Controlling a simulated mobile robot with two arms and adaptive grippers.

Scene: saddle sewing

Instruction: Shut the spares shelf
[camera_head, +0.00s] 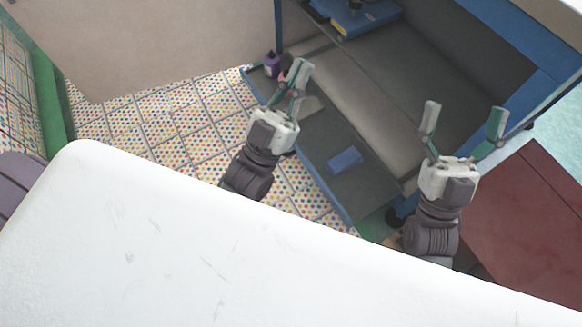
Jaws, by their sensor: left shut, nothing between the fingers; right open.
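The spares shelf (325,178) is a low dark grey board with a blue edge. It is pulled out from a blue-framed unit (525,38) and juts over the floor. A blue block (345,160) lies on it, and a small purple bottle (271,66) stands at its far left end. My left gripper (296,74) is shut and empty in front of the shelf's far part, hiding some of it. I cannot tell whether it touches the shelf. My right gripper (463,116) is open and empty, in front of the unit's right part.
A blue and yellow item (365,18) sits on the unit's upper surface. A dark red surface (530,215) is at the right. Dotted floor tiles (165,125) are clear left of the shelf. A green edge (52,100) runs along the far left.

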